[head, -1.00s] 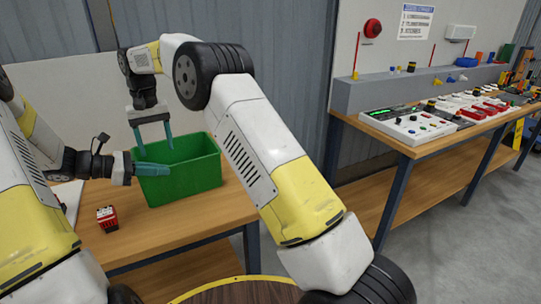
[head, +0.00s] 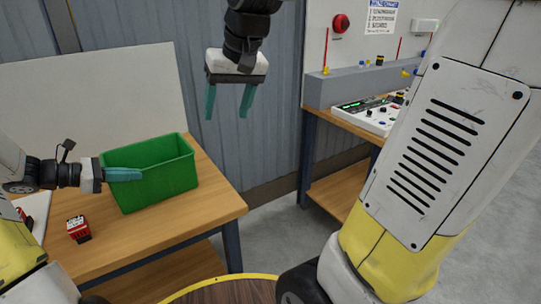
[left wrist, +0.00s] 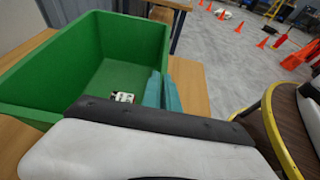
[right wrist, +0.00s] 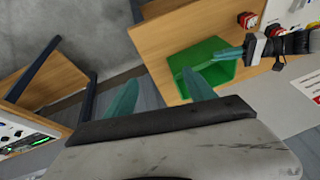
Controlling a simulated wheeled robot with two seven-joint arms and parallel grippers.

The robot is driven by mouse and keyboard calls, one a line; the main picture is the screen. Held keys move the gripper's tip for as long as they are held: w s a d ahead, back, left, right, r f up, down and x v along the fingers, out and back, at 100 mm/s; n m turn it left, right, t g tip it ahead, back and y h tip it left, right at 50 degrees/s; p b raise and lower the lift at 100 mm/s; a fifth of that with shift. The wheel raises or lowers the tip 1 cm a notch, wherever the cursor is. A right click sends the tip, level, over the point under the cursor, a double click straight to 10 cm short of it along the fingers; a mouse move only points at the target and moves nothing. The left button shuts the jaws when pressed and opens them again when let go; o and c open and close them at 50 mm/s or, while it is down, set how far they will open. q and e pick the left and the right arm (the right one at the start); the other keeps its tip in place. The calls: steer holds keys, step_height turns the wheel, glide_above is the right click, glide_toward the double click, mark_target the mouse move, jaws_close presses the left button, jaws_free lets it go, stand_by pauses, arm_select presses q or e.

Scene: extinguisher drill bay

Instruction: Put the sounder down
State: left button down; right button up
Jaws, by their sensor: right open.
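No thing in view is plainly the sounder. A small white block with dark spots (left wrist: 123,97) lies on the floor of the green bin (head: 150,178). A red-and-white block (head: 78,229) stands on the wooden table in front of the bin. My left gripper (head: 140,174) is at the bin's near left side; in the left wrist view its teal fingers (left wrist: 163,92) are close together, with nothing seen between them. My right gripper (head: 229,112) is open and empty, pointing down, raised to the right of the bin and above it.
The wooden table's bare edge (head: 205,212) lies right of the bin. A second bench with a control panel (head: 368,115) stands at the back right, below a red round wall device (head: 340,22). Grey floor separates the benches. My right arm hides much of the right side.

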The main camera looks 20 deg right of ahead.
arm_select(q)
steer(key=c, duration=1.6)
jaws_free()
arm_select(e)
steer(key=s+d+f+t, duration=0.1)
steer(key=s+d+f, duration=0.1)
steer(key=s, duration=0.4)
steer(key=s+d+f+m+t, duration=0.1)
steer(key=s+d+f, duration=0.2)
steer(key=s, duration=0.4)
steer(key=shift+s+d+f, duration=0.15)
steer(key=shift+d+f, duration=0.15)
steer(key=shift+d, duration=0.1)
arm_select(q)
steer(key=shift+o, duration=0.2)
